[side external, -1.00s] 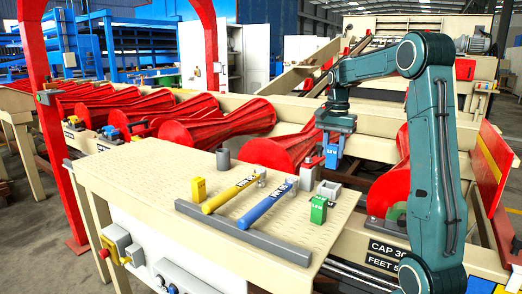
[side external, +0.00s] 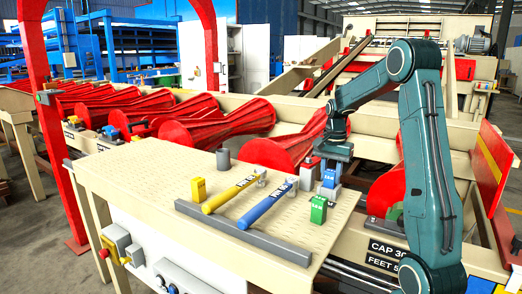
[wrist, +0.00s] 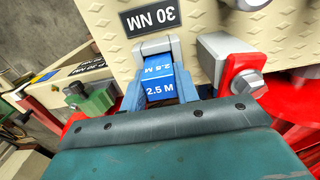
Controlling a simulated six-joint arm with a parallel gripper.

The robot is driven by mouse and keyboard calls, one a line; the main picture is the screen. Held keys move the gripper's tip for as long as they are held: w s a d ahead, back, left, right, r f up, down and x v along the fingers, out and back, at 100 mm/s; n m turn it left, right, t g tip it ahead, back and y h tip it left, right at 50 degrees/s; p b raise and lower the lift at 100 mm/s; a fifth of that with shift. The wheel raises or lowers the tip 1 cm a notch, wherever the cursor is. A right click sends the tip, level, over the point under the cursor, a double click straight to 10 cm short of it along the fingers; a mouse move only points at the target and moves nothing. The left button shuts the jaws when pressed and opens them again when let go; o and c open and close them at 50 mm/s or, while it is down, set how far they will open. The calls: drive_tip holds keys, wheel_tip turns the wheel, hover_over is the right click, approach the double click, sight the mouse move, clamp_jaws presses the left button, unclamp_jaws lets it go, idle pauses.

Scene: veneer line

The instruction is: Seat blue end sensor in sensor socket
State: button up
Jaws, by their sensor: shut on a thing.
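The blue end sensor (side external: 329,179), marked 2.5 M in the wrist view (wrist: 160,90), is between the fingers of my gripper (side external: 331,168). My gripper also shows in the wrist view (wrist: 159,84), shut on the sensor's sides. The sensor is upright, low over the right end of the perforated bench. The grey sensor socket (side external: 327,194) is at the sensor's lower end, mostly hidden by it. Its pale top edge (wrist: 155,46) shows just beyond the sensor in the wrist view. I cannot tell how deep the sensor sits in it.
A red sensor (side external: 308,172) in a grey holder stands close to my gripper, and a green one (side external: 318,209) stands in front. A yellow sensor (side external: 198,189), a yellow tool (side external: 230,194) and a blue tool (side external: 265,206) lie farther left. The bench (side external: 130,170) is clear at left.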

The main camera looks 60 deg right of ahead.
sight(331, 171)
drive_tip(key=shift+f, duration=0.2)
drive_tip(key=o, duration=1)
drive_tip(key=shift+f, duration=0.1)
wheel_tip(331, 171, up, 12)
drive_tip(key=shift+r, duration=0.2)
idle(0.6)
